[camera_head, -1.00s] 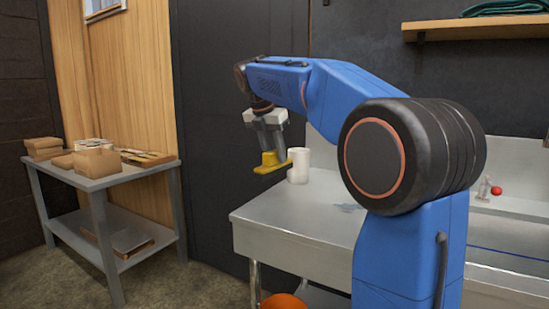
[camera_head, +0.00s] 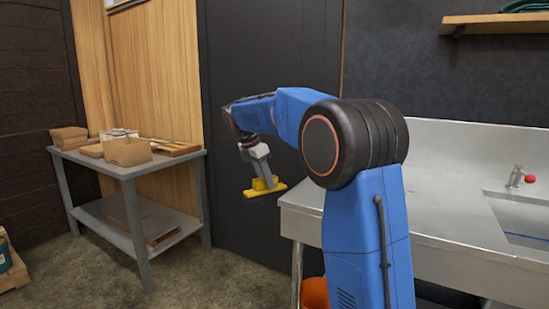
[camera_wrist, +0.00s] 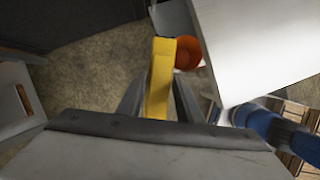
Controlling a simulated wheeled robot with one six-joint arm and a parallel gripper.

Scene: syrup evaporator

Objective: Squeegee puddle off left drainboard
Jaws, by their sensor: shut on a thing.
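My gripper (camera_head: 262,170) is shut on a yellow squeegee (camera_head: 266,190) and holds it in the air, left of the steel sink's left edge. In the wrist view the yellow squeegee (camera_wrist: 160,78) stands between the fingers, over the floor and beside the sink edge. The left drainboard (camera_head: 310,196) is the flat steel top at the sink's left; my arm hides much of it. In the wrist view a pale steel surface (camera_wrist: 260,45) lies to the right of the squeegee. I cannot make out the puddle in the present frames.
An orange bucket (camera_head: 314,294) stands below the sink's left end; it also shows in the wrist view (camera_wrist: 187,52). A grey table (camera_head: 130,172) with brown boxes stands at left. A red-knobbed tap (camera_head: 518,177) is at the basin. Floor between table and sink is clear.

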